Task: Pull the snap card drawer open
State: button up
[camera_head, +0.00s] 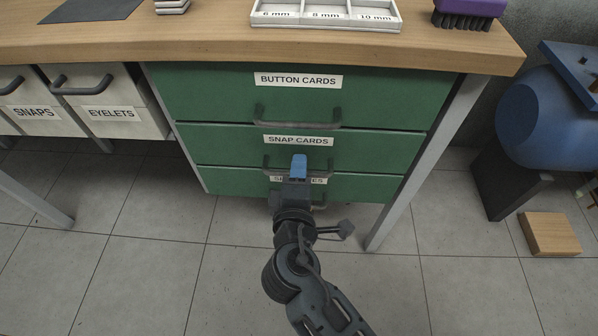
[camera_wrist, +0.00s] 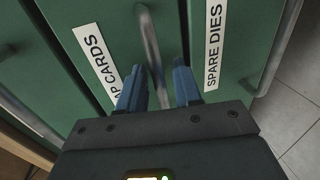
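The snap card drawer (camera_head: 225,147) is the middle green drawer, labelled SNAP CARDS; its front looks flush with the drawers above and below. Its grey bar handle (camera_head: 270,163) is partly hidden behind my gripper (camera_head: 299,162). In the wrist view the handle (camera_wrist: 149,40) runs between the two blue fingers of my gripper (camera_wrist: 160,82), nearer the left finger. The fingers stand apart on either side of the bar, with gaps visible. I cannot tell whether either finger touches it.
The button card drawer (camera_head: 210,95) is above and the spare dies drawer (camera_head: 230,182) below, with its label (camera_wrist: 215,45) near the right finger. The wooden tabletop (camera_head: 200,45) overhangs the drawers. A grey table leg (camera_head: 425,165) stands at right. The tiled floor in front looks clear.

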grip_shut()
dwell(0.6)
